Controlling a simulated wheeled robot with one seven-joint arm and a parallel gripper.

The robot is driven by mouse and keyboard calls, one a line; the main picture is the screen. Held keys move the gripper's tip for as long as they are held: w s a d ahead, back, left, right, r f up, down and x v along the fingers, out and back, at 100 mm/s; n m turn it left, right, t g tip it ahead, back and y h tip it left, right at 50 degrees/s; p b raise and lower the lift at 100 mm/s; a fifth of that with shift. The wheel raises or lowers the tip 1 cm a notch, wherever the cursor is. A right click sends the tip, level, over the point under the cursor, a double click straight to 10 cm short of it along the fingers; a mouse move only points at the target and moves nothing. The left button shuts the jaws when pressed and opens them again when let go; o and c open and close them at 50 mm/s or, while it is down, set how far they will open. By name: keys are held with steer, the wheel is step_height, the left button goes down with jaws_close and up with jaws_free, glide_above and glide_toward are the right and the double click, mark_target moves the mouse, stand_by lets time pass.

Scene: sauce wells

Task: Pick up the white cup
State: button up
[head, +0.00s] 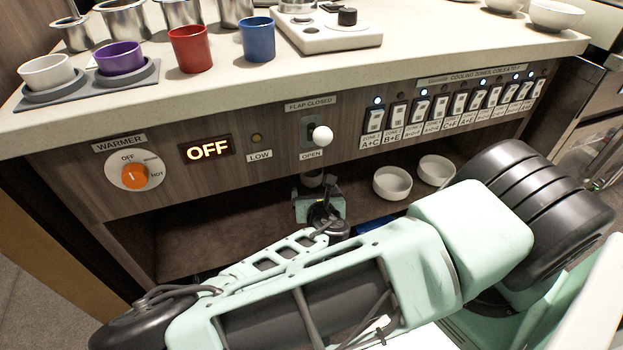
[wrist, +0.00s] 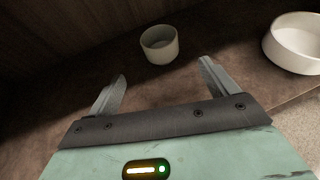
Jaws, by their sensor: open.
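A small white cup (wrist: 160,50) stands upright on the brown shelf under the counter in the wrist view. My gripper (wrist: 163,72) is open and empty. The cup lies just beyond the fingertips, between their lines and apart from both. Another white cup (head: 46,73) sits in a grey tray (head: 95,88) on the counter, beside a purple cup (head: 119,58).
White bowls (head: 392,184) (head: 436,170) stand on the shelf right of my gripper; one bowl (wrist: 293,45) shows in the wrist view. The counter front above carries a white-knobbed flap lever (head: 321,136), switches (head: 455,103) and an orange warmer dial (head: 135,176). The shelf's left part is clear.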

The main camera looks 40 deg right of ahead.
mark_target(313, 182)
steer(key=b+x, duration=0.1)
steer(key=x, duration=0.7)
steer(key=shift+s+f+b, duration=0.1)
steer(key=shift+b, duration=0.3)
steer(key=b+x, duration=0.1)
steer(key=x, duration=0.1)
steer(key=b+x, duration=0.1)
steer(key=x, duration=0.1)
steer(key=shift+f, duration=0.3)
steer(key=shift+w+d+f, duration=0.1)
steer(key=shift+w+d, duration=0.15)
steer(key=shift+w, duration=0.15)
steer(key=c, duration=1.1)
